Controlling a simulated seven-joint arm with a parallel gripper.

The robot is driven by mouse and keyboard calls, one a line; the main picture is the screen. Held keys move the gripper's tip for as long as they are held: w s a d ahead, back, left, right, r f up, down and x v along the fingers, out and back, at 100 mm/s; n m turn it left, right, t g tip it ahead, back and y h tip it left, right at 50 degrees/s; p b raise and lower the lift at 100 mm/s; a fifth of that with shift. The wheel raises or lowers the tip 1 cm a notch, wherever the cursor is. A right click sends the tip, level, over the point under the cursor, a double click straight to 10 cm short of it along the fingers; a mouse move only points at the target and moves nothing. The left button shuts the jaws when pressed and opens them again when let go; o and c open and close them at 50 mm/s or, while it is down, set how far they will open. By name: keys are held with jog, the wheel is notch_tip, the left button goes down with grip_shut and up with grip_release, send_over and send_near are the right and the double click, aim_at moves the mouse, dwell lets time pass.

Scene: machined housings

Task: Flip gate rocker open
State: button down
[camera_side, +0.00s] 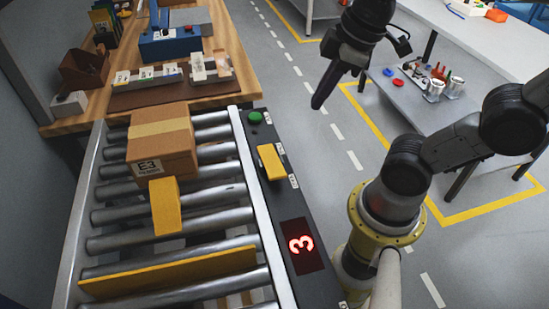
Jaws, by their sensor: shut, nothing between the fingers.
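The gate rocker (271,162) is a yellow rectangular switch on the dark control strip at the conveyor's right side. I cannot tell from its face which way it is tipped. A long yellow bar (170,274), perhaps the gate, lies across the near rollers. My gripper (318,103) is shut and empty, pointing down. In the picture it is up and to the right of the rocker, apart from it, over the floor side.
A cardboard box (162,140) and a yellow block (166,206) stand on the roller conveyor (215,170). The control strip carries a green button (255,117) and a red display (302,245) reading 3. A wooden bench (235,75) stands behind, a grey table (455,105) at right.

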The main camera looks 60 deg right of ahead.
aim_at(277, 173)
jog(key=w+d+f+n+g+y, duration=0.1)
jog(key=w+f+n+g, duration=0.2)
jog(key=w, duration=0.8)
notch_tip(277, 173, down, 4)
jog(key=g, duration=0.2)
jog(key=shift+g, duration=0.3)
jog(key=f, duration=0.4)
jog(key=s+a+f, duration=0.1)
jog(key=f, duration=0.4)
jog(key=s+a+f, duration=0.1)
jog(key=f, duration=0.3)
jog(key=shift+f, duration=0.3)
jog(key=shift+s, duration=0.1)
jog(key=shift+s+a+f+t+h, duration=0.45)
jog(key=shift+t+h, duration=0.25)
jog(key=shift+t, duration=0.1)
jog(key=shift+s+a+f, duration=0.15)
jog(key=shift+f, duration=0.2)
jog(key=shift+s+a+f, duration=0.1)
jog(key=shift+f, duration=0.25)
